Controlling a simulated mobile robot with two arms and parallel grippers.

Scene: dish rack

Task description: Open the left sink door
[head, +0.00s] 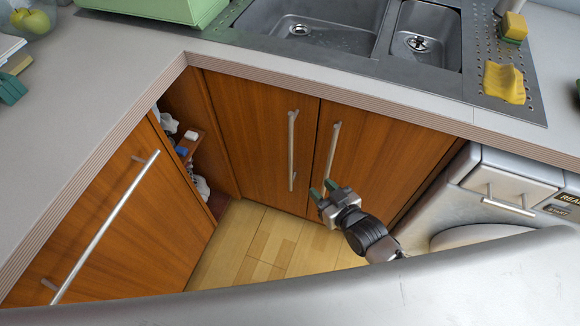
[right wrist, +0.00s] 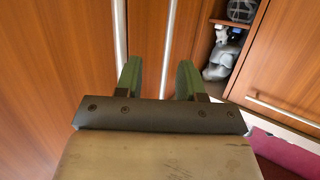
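The left sink door (head: 255,140) is a brown wooden panel below the sink and looks closed. Its upright metal handle (head: 292,150) is near its right edge. My right gripper (head: 324,191) is open, with green fingertips, low in front of the doors. In the head view it overlaps the lower end of the right door's handle (head: 331,155). In the right wrist view, my right gripper (right wrist: 158,80) has its fingers apart, and one handle (right wrist: 170,40) runs down between them in the picture. I cannot tell its depth, and no grip shows. My left gripper is not in view.
The right sink door (head: 385,150) looks closed. Left are an open shelf (head: 190,145) and a cabinet with a long handle (head: 105,225). A washing machine (head: 480,190) stands right. The counter edge (head: 330,88) overhangs the doors. Bare wooden floor (head: 265,250) lies between.

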